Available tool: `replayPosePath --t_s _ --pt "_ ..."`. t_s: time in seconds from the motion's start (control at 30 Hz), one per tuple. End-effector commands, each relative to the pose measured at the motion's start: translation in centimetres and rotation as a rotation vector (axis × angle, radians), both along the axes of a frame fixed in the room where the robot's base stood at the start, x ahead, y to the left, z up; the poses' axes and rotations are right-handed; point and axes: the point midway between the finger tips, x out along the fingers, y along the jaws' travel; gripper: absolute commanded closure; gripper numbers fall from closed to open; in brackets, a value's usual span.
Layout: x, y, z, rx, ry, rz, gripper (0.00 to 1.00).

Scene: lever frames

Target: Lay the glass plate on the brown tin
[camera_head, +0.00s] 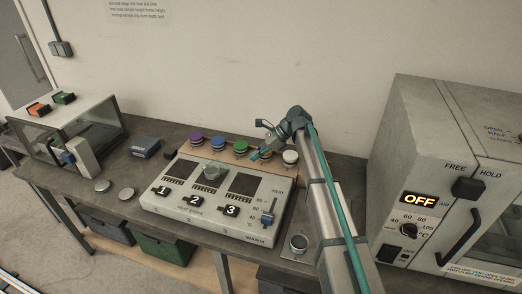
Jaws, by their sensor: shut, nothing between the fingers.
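My gripper (262,153) is at the end of my arm, above the back right of the numbered heating unit, near the row of coloured-topped items. It is shut and empty. No brown tin can be clearly made out. Two small round grey-topped pieces, one on the left (102,186) and one on the right (126,193), lie on the bench left of the unit. A small round container (299,243) stands at the bench front beside my arm. I cannot identify the glass plate.
The heating unit (177,213) has a slider (268,214) at its right. A clear-walled cabinet (95,128) stands left, and an oven reading OFF (420,150) stands right.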

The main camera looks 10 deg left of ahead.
Motion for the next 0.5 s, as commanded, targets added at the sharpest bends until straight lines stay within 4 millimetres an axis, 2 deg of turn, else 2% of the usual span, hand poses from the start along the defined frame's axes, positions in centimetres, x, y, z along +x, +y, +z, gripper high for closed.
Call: replayPosePath --t_s 0.27,0.5 --pt "-1.3 3.6 -3.7 -0.001 0.001 0.001 1.00" --pt "-2.3 6.5 -3.6 -0.001 0.000 0.001 1.00"
